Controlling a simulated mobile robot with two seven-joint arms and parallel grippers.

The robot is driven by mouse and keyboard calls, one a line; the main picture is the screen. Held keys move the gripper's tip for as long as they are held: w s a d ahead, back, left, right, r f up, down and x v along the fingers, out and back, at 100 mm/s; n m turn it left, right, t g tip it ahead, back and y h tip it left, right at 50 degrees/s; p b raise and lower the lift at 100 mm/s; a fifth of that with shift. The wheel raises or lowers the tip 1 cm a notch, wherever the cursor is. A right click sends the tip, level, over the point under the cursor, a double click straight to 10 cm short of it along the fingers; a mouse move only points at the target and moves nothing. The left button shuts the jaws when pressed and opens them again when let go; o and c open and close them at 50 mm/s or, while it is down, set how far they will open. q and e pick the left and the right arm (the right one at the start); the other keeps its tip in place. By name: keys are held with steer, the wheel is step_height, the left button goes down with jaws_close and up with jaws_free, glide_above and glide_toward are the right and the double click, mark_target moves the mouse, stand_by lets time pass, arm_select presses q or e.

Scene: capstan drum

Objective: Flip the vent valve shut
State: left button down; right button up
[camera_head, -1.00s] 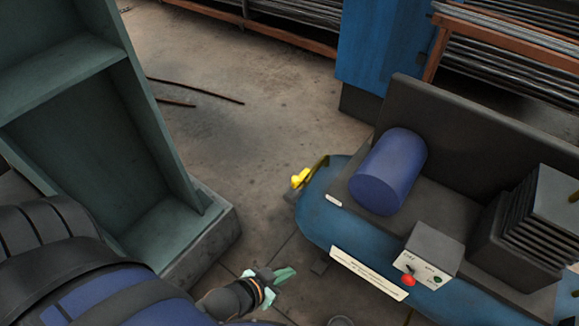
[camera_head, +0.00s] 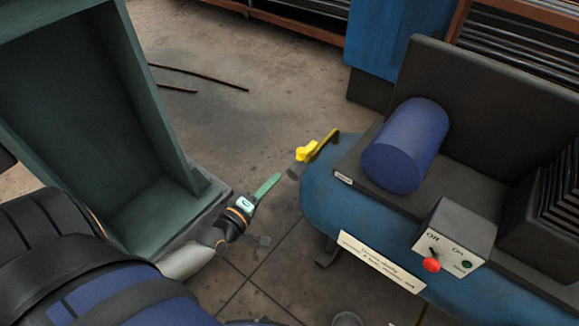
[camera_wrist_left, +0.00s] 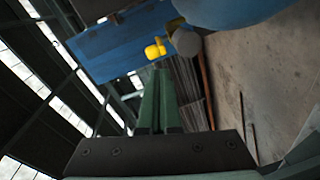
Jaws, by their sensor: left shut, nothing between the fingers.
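The vent valve (camera_head: 307,152) is yellow, with a lever slanting up and right. It sits by a grey pipe stub (camera_head: 295,171) at the left end of the blue tank. My left gripper (camera_head: 269,184) has green fingers, shut and empty. It is left of and below the valve in the head view, apart from it. In the left wrist view the closed fingers (camera_wrist_left: 160,82) point up toward the yellow valve (camera_wrist_left: 155,50), with a gap. The lever's full shape is hard to make out there. My right gripper is not in view.
The blue tank (camera_head: 322,205) carries a blue drum-shaped motor (camera_head: 404,146) and a switch box (camera_head: 455,236) with a red knob. A green shelf frame (camera_head: 150,110) stands close on the left.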

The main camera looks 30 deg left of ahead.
mark_target(307, 150)
arm_select(q)
steer(key=a+n, duration=0.1)
steer(key=w+a+n+t+y, duration=0.1)
steer(key=a, duration=0.1)
steer(key=a+n+y+b, duration=0.1)
steer(key=n, duration=0.1)
steer(key=shift+w+a+r, duration=0.25)
steer(key=shift+w+a, duration=0.1)
steer(key=w+a+b, duration=0.1)
steer(key=w+b, duration=0.1)
steer(key=w, duration=0.8)
steer(key=d+p, duration=0.1)
steer(key=d, duration=0.1)
steer(key=s+d, duration=0.1)
steer(key=d, duration=0.1)
steer(key=shift+p, duration=0.4)
